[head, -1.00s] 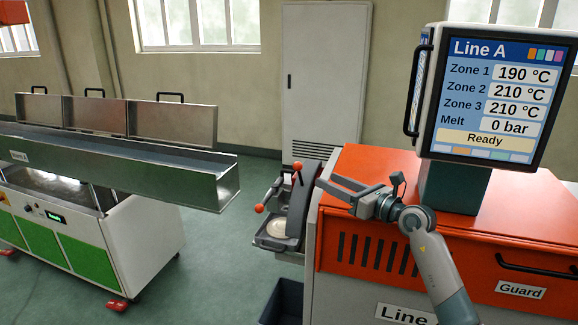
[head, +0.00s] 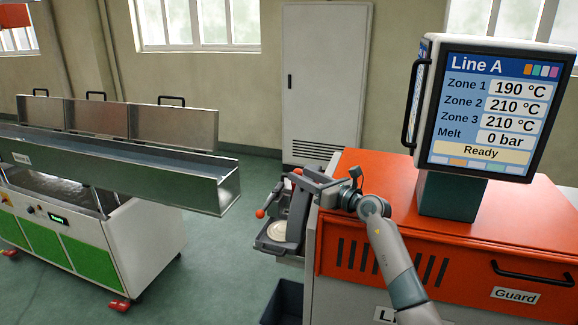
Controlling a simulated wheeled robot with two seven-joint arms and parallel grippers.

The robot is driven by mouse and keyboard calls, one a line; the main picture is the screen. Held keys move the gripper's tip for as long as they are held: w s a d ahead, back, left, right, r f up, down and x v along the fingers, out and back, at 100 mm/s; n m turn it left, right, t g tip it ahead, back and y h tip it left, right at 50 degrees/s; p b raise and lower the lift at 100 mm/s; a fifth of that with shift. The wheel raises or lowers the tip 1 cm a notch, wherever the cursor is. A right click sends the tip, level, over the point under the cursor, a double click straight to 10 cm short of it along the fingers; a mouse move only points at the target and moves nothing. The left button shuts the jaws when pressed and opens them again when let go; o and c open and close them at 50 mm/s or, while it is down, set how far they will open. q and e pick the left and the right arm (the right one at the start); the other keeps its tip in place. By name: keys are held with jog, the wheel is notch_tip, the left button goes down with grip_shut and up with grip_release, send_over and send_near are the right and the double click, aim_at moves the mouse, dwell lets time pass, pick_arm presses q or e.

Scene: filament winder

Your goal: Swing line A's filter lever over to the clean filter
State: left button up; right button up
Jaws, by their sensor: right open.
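Line A's machine (head: 400,185) is the orange-topped housing at the right. The filter unit, with a grey frame and a round pale disc (head: 278,229), sticks out from its left end. Two orange-red ball knobs show there: a lower left one (head: 260,213) and an upper one (head: 298,171). I cannot tell for sure which belongs to the filter lever. My right gripper (head: 302,180) is open, its fingers pointing left, at or just in front of the upper knob. Contact cannot be made out. Its fingers partly cover the dark grey part behind. My left gripper is not in view.
A screen (head: 490,108) reading Line A, Ready and 0 bar stands on the housing. A dark bin (head: 285,300) is on the floor below the filter unit. A long metal trough (head: 130,165) stands at the left, with clear floor between.

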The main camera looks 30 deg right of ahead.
jog(key=p+x, duration=0.1)
jog(key=x, duration=0.5)
jog(key=shift+w, duration=0.3)
jog(key=shift+a, duration=0.1)
grip_shut()
